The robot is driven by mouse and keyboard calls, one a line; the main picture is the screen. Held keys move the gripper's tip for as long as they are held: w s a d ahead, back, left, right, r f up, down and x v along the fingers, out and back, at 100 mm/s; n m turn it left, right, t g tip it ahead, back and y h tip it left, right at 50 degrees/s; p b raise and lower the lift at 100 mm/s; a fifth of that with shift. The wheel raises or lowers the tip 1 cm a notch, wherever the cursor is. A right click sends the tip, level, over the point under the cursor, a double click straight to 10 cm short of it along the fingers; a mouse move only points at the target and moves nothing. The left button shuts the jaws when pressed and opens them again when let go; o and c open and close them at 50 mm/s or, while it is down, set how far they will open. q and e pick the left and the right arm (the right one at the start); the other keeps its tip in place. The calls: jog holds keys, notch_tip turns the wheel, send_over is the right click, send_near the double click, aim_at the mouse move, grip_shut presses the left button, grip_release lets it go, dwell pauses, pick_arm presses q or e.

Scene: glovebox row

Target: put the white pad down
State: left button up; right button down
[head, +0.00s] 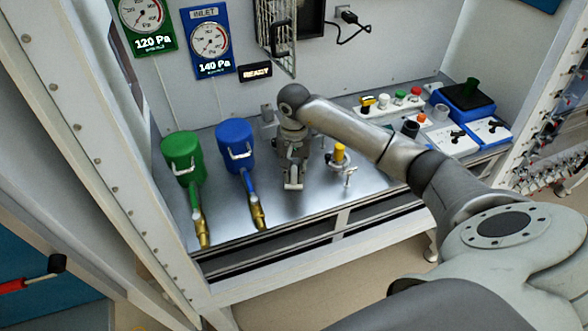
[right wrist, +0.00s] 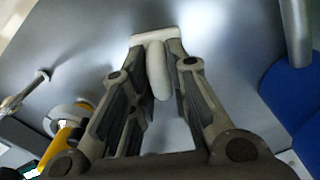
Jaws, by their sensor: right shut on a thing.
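My right gripper (head: 293,181) points down over the steel worktop (head: 318,196), between the blue canister and the yellow-topped fitting. In the right wrist view my right gripper (right wrist: 157,45) is shut on the white pad (right wrist: 156,75), a pale rounded piece with a wider bar at its far end. Its fingers press on both sides of the pad's narrow part. The pad is close above the steel surface; I cannot tell whether it touches. In the head view the pad is small and mostly merged with the fingers. My left gripper is not in view.
A green canister (head: 183,156) and a blue canister (head: 236,145) with brass-ended pipes stand to the left. A yellow-topped fitting (head: 340,155) stands close on the right. Control boxes (head: 440,133) fill the right end. Bare steel lies in front of the gripper.

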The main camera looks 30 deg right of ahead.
aim_at(294, 169)
jog(key=c, duration=1.4)
grip_release()
jog(key=shift+o, duration=0.2)
jog(key=shift+r+p, duration=0.2)
jog(key=shift+p, duration=0.15)
jog(key=shift+r+b, duration=0.3)
jog(key=shift+b, duration=0.05)
notch_tip(294, 169, up, 11)
jog(key=b, duration=0.3)
jog(key=shift+r, duration=0.15)
